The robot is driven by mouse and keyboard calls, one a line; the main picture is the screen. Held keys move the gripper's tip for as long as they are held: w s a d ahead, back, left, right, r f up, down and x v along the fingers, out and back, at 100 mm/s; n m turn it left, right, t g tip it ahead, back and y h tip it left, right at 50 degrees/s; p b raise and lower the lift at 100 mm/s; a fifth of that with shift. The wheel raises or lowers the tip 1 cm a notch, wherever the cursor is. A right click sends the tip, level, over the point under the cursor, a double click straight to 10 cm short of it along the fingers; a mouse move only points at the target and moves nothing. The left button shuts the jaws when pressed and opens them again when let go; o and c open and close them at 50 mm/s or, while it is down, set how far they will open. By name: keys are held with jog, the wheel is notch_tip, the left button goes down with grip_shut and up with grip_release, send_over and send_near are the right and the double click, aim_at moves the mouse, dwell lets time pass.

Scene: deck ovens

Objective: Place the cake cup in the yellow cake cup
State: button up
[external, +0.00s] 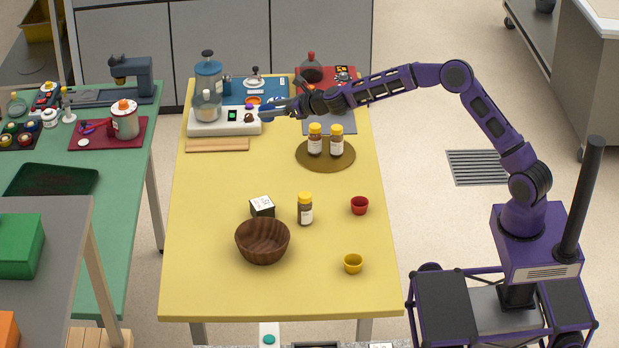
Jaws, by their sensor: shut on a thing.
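The yellow cake cup (353,264) stands upright on the near right part of the yellow table. A red cake cup (359,205) stands a little behind it, apart from it. My gripper (268,110) is at the far end of the table, beside the right end of the white scale, well away from both cups. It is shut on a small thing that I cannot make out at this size. The fingers and the scale's clutter hide its shape.
A wooden bowl (262,243), a white box (262,206) and a yellow-capped jar (305,209) stand left of the cups. A round brown board (343,159) with two jars lies between my gripper and the cups.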

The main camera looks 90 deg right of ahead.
jog(key=shift+a+r, duration=0.15)
jog(key=shift+r, duration=0.4)
jog(key=a+f+n+t+y+p, duration=0.15)
jog(key=a+n+y, duration=0.4)
jog(key=a, duration=0.65)
jog(key=n+g+y, duration=0.8)
jog(key=n+y, duration=0.5)
jog(key=n, duration=0.1)
send_over(354, 265)
notch_tip(354, 265, down, 14)
jog(key=shift+r, duration=0.15)
